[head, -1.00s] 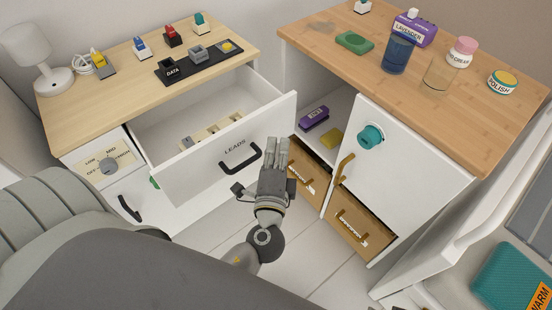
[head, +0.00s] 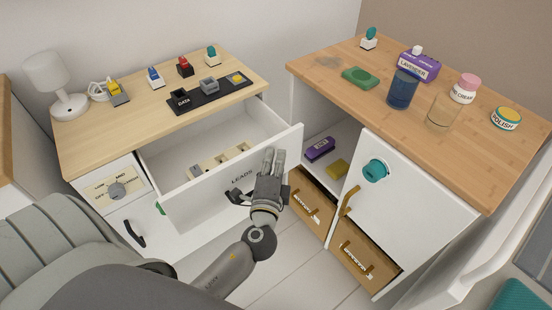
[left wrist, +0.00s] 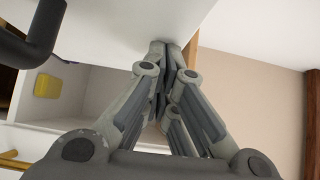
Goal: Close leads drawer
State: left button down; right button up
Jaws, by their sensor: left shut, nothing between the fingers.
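The leads drawer (head: 211,201) is pulled out from the pale wood desk at the left, with its white front marked LEADS and a black bar handle. A beige divided insert (head: 226,158) lies inside it. My left gripper (head: 274,152) is shut and empty, its fingertips at the right part of the drawer front. It partly hides the handle, and I cannot tell whether it touches the front. In the left wrist view the shut fingers (left wrist: 163,50) point up against the white panel, and a dark handle (left wrist: 38,35) shows at upper left. My right gripper is not in view.
The desk top holds a lamp (head: 56,85), a black DATA tray (head: 211,93) and several small blocks. A right cabinet (head: 402,215) has bottles on its wooden top and an open shelf with a purple item (head: 320,149). Floor (head: 297,246) shows between the units.

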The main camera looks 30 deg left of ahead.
pick_arm(q)
jog(key=w+a, duration=0.2)
jog(key=a, duration=0.3)
jog(key=w+a, duration=0.2)
jog(key=a, duration=0.4)
jog(key=w+a, duration=0.3)
jog(key=a, duration=0.3)
jog(key=shift+w+a+r, duration=0.1)
jog(key=shift+a+r, duration=0.1)
jog(key=shift+a, duration=0.25)
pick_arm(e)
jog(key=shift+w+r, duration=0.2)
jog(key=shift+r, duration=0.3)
pick_arm(q)
jog(key=shift+a, duration=0.1)
